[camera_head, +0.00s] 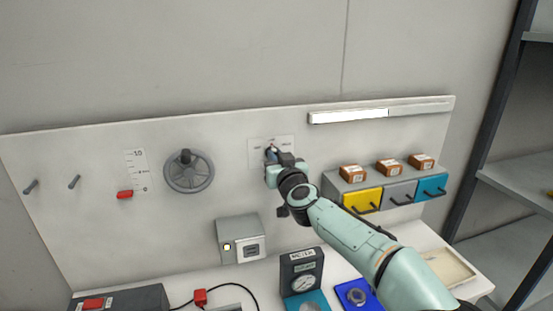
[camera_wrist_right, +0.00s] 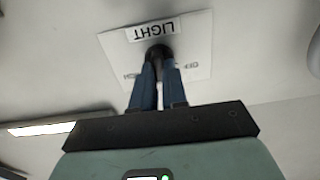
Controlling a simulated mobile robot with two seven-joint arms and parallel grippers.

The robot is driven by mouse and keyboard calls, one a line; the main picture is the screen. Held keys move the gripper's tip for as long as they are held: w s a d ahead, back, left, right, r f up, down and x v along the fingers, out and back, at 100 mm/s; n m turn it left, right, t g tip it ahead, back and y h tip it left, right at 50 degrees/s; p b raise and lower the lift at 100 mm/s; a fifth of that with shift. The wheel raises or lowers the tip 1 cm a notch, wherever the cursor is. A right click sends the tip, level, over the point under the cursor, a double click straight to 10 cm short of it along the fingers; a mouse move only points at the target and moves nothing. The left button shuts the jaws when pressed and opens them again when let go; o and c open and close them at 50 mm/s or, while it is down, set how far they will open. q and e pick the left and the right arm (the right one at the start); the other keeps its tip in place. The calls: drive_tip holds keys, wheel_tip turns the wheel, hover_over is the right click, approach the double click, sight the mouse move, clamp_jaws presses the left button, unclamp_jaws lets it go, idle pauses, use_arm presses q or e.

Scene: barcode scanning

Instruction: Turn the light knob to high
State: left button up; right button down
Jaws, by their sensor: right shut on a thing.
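The light knob is a small dark knob (camera_wrist_right: 158,50) on a white plate (camera_head: 286,142) on the upright panel. In the right wrist view the plate (camera_wrist_right: 195,50) appears upside down, with the word LIGHT, OFF at the right and a partly covered word at the left. My right gripper (camera_head: 271,151) reaches the plate from the front; its blue fingers (camera_wrist_right: 158,66) are shut on the knob and hide much of it. The knob's pointer direction cannot be made out. The lamp bar (camera_head: 348,115) above right shows a bright white section. My left gripper is not in view.
The panel (camera_head: 90,210) also carries a grey handwheel (camera_head: 189,171), a red slider (camera_head: 125,194) and a grey switch box (camera_head: 232,238). Coloured drawers (camera_head: 398,193) with small boxes on top are right of my arm. A gauge (camera_head: 302,275) stands below.

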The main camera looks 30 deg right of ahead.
drive_tip(key=m, duration=1.1)
drive_tip(key=shift+d+f, duration=0.1)
drive_tip(key=shift+d, duration=0.05)
drive_tip(key=shift+m, duration=0.5)
drive_tip(key=c, duration=1.2)
unclamp_jaws()
drive_tip(key=shift+o, duration=0.2)
